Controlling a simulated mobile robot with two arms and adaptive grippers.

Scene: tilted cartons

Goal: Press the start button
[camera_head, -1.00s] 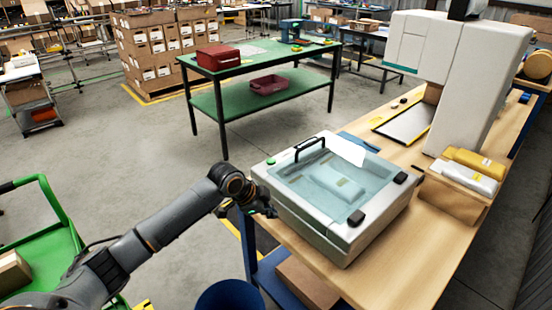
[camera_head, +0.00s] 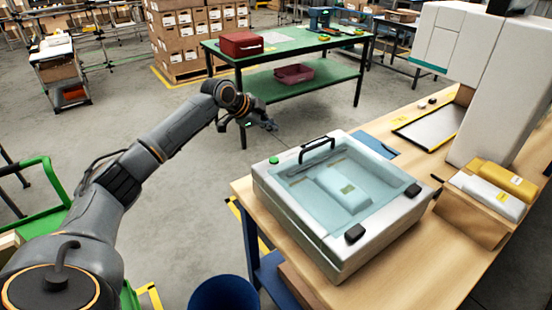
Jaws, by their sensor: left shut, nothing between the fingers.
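The start button looks to be the small green round button (camera_head: 274,160) on the back left corner of a white box-shaped machine (camera_head: 300,225). The machine has a clear bluish lid (camera_head: 305,195) with a black handle (camera_head: 318,148); the lid looks shut. A pale package (camera_head: 342,188) shows through it. My left gripper (camera_head: 271,125) is shut and empty. It appears in the picture above and slightly left of the green button, apart from it, over the floor behind the machine. My right gripper is out of view.
The machine stands on a wooden bench (camera_head: 395,265). A cardboard box (camera_head: 462,222) with yellow and white packs is at its right, near a tall white machine (camera_head: 500,95). A blue bin (camera_head: 224,295) stands on the floor. A green table (camera_head: 290,50) is behind.

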